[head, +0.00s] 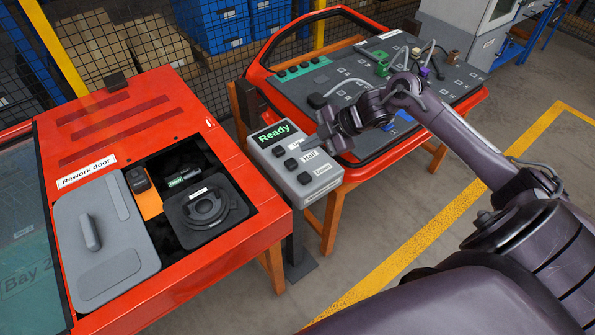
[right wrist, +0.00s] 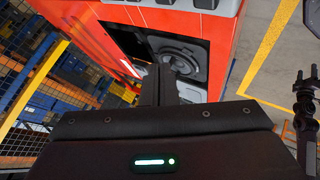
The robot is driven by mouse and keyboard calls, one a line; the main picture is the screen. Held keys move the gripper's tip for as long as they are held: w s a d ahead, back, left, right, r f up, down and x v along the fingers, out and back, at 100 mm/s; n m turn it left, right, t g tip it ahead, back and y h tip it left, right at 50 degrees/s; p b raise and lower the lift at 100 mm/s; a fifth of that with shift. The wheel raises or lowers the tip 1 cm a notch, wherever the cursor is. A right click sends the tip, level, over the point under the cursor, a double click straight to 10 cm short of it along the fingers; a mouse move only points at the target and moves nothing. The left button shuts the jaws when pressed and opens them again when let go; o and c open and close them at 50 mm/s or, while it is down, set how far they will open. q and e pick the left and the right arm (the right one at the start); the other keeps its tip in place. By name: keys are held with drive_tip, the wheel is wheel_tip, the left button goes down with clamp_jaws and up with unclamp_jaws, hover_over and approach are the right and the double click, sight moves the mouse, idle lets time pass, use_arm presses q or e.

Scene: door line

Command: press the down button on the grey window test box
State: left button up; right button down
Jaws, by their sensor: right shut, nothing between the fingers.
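The grey window test box (head: 300,190) stands on a dark post between the two red doors in the head view. Its small screen reads "Ready" in green. Below the screen are three dark buttons with white labels; the lowest, the down button (head: 304,178), is uncovered. My right gripper (head: 312,143) is over the box's upper right part, close to the top label and "Halt". It is shut and empty; I cannot tell whether it touches the box. In the right wrist view its fingers (right wrist: 158,85) are together. My left gripper is not in view.
The rework door (head: 250,185) lies at left, with a grey panel (head: 105,235) and a round speaker (head: 205,208) in its opening. Another red door (head: 350,185) on an orange stand is behind and right of the box. Mesh fencing stands behind; the floor at right is mostly clear.

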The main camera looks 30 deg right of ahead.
sight(309, 176)
drive_tip(key=shift+s, duration=0.15)
wheel_tip(309, 176, down, 8)
drive_tip(key=b, duration=0.6)
drive_tip(key=shift+f+b, duration=0.2)
drive_tip(key=shift+b, duration=0.15)
drive_tip(key=shift+f, duration=0.25)
idle(1.4)
drive_tip(key=shift+f+b, duration=0.3)
drive_tip(key=shift+f, duration=0.1)
